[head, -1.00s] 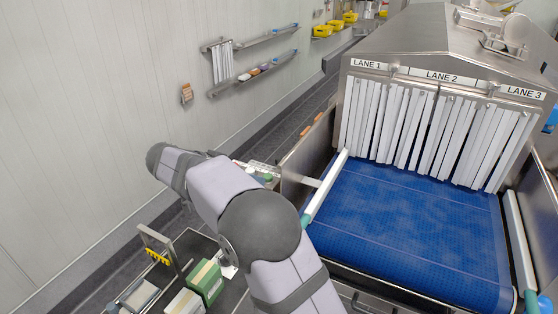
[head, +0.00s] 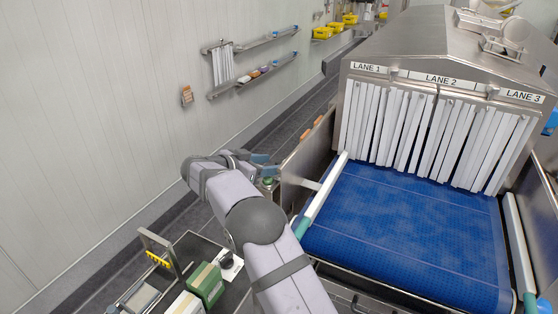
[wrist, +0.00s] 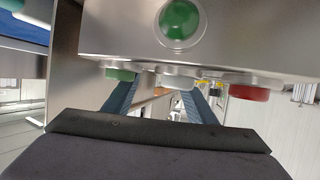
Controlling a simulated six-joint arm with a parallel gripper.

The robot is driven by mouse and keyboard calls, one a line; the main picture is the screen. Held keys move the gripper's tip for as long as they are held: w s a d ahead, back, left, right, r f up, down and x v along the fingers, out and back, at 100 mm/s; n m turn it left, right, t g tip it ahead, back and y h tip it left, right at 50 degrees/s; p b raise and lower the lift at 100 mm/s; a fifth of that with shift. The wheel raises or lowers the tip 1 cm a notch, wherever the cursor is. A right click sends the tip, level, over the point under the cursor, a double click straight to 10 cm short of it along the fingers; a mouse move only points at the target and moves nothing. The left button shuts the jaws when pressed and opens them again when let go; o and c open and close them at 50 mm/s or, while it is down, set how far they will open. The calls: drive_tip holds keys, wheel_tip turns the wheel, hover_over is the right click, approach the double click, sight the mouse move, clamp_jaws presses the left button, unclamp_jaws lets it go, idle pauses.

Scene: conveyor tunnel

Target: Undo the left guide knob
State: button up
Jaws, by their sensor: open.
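The left guide rail (head: 322,198), white with a teal end, runs along the left edge of the blue belt. A short rod (head: 302,183) joins it to the steel side plate (head: 308,150). I cannot make out the left guide knob for certain. My gripper (head: 265,164) is outside this plate, to its left. In the wrist view my gripper (wrist: 163,90) has two blue fingers spread apart, with nothing seen held between them. Their tips are partly hidden by a steel box with a round green button (wrist: 180,19). A green part (wrist: 120,74) and a red knob (wrist: 249,93) show along its lower edge.
The blue belt (head: 400,220) leads to strip curtains under the lane signs. A cart at lower left carries a green box (head: 205,284) and a yellow-toothed rack (head: 158,258). Wall shelves (head: 255,80) stand behind. The floor between wall and conveyor is clear.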

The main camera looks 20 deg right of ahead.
sight(281, 163)
drive_tip(key=shift+p+x, duration=0.9)
drive_tip(key=shift+x, duration=1.3)
drive_tip(key=c, duration=1)
drive_tip(key=shift+f, duration=0.1)
drive_tip(key=shift+c, duration=0.2)
